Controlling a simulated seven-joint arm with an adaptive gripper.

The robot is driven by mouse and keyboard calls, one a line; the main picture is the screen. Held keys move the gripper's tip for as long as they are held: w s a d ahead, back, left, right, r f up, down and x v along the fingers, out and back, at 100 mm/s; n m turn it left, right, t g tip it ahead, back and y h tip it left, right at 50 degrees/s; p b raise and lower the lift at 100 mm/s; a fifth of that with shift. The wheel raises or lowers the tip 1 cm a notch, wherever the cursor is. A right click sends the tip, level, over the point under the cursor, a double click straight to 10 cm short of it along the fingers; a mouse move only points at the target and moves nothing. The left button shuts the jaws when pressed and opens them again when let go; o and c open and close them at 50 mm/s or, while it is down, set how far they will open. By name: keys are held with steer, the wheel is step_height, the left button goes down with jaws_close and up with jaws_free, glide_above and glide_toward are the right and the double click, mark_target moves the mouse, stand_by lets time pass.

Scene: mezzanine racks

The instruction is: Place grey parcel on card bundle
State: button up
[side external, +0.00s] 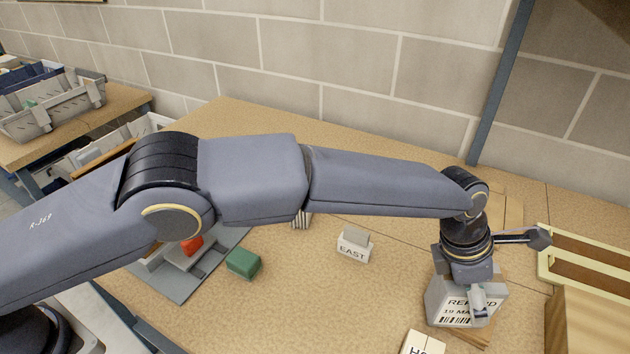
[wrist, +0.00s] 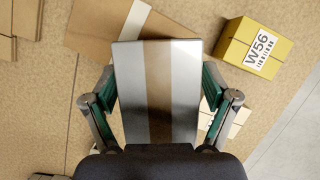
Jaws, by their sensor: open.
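The grey parcel (side external: 452,303) is a box with a printed label on its side, at the right in the side view. In the wrist view the parcel (wrist: 130,90) shows its top with a brown tape strip. My gripper (wrist: 162,90) is open, with its green-padded fingers on either side of the parcel and small gaps showing. It also shows above the parcel in the side view (side external: 478,300). The card bundle (wrist: 90,25) is flat brown card with a white band, partly hidden beneath the parcel. Its edge (side external: 484,335) shows below the parcel, which appears to rest on it.
A yellow W56 box (wrist: 262,47) lies to the right in the wrist view. A white lettered box (side external: 422,345) is at the front edge. A box marked EAST (side external: 353,246) and a green block (side external: 243,263) stand left. A wooden crate (side external: 590,315) is close on the right.

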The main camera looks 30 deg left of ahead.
steer(key=v, duration=1.2)
steer(key=w+a+r+m+t, duration=0.1)
steer(key=a+r+m, duration=0.4)
steer(key=a, duration=0.7)
steer(key=a+r+m+t, duration=0.1)
steer(key=a+r+m, duration=0.2)
steer(key=a+r, duration=0.7)
steer(key=s+a+f+m+t+y, duration=0.1)
steer(key=s+a+m, duration=0.35)
steer(key=a, duration=0.45)
steer(key=s+a+f+m+y, duration=0.1)
steer(key=s+a+f+m, duration=0.15)
steer(key=s+a, duration=0.5)
steer(key=s+a+f+m+y, duration=0.2)
steer(key=s+a+f+m, duration=0.2)
steer(key=s+a+m, duration=0.3)
steer(key=shift+s+a+m+t, duration=0.35)
steer(key=shift+s+a, duration=0.45)
steer(key=shift+a, duration=0.3)
steer(key=shift+f, duration=0.1)
